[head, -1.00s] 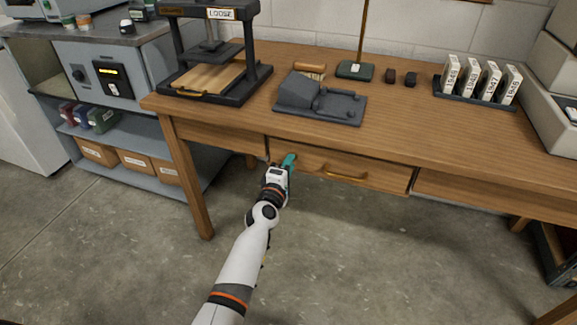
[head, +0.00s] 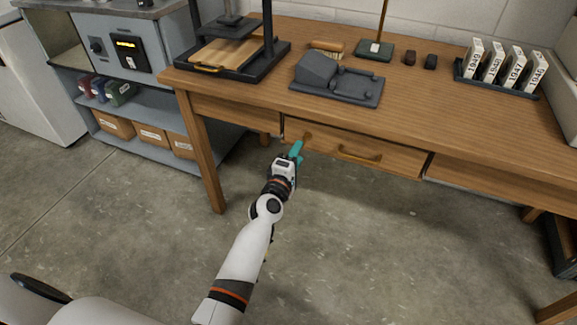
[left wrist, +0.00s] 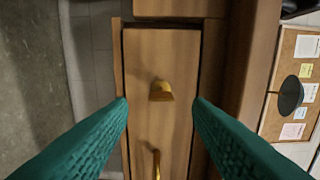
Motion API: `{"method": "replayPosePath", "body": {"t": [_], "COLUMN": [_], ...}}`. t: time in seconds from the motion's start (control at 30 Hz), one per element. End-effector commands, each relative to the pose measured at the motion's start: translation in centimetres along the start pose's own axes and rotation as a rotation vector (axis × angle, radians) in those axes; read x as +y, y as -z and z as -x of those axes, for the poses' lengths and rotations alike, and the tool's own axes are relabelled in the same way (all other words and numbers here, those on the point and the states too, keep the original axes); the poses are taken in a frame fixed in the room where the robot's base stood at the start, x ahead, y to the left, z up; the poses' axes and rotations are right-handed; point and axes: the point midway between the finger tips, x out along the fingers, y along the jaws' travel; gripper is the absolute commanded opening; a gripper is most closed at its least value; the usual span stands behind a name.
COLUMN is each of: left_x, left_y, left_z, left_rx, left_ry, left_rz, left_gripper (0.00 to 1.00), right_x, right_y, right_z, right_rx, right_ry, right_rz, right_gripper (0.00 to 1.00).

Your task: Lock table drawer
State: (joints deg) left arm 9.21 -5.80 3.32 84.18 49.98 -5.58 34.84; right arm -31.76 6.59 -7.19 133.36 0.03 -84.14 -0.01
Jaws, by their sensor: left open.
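The wooden table (head: 450,120) has a middle drawer (head: 395,160) in its front, with a curved brass handle (head: 358,156). In the left wrist view the drawer front (left wrist: 180,50) carries a small brass knob-like lock piece (left wrist: 161,91), with the brass handle (left wrist: 156,163) below it. The lock piece (head: 307,135) shows small in the head view. My left gripper (head: 297,150) is open, its teal fingers in front of the drawer's left part. In the left wrist view the fingertips lie either side of the lock piece, apart from it. My right gripper is not in view.
On the tabletop stand a black press (head: 235,60), a grey block-shaped device (head: 335,80), a brush (head: 328,47) and a rack of numbered boxes (head: 500,75). A grey shelf unit (head: 150,135) stands at left. The floor before the table is clear.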

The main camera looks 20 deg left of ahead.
Motion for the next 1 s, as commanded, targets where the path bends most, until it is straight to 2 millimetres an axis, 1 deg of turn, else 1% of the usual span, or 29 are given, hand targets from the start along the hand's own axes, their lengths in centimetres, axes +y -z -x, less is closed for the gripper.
{"method": "replayPosePath", "body": {"t": [0.03, 0.2, 0.3, 0.4, 0.53, 1.0], "left_x": [-0.1, -0.1, 0.0, -0.1, -0.1, 0.0], "left_y": [0.0, 0.0, -0.1, -0.1, 0.0, 0.0], "left_z": [1.4, 4.7, 6.0, 6.9, 7.2, 7.3], "left_rx": [0.0, 0.0, -0.001, -0.001, -0.001, 0.004], "left_ry": [-0.003, -0.001, -0.001, 0.0, 0.001, -0.003], "left_rz": [-0.001, -0.002, -0.002, -0.001, -0.001, -0.008], "left_gripper": [0.45, 0.45, 0.45, 0.45, 0.45, 0.45], "right_x": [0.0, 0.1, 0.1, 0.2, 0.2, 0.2], "right_y": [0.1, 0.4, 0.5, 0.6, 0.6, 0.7], "right_z": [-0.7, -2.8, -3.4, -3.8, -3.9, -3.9], "right_rx": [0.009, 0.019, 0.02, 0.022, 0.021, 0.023], "right_ry": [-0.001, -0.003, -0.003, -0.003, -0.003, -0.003], "right_rz": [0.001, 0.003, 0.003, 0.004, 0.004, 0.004], "right_gripper": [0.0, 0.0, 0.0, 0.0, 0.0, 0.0]}}
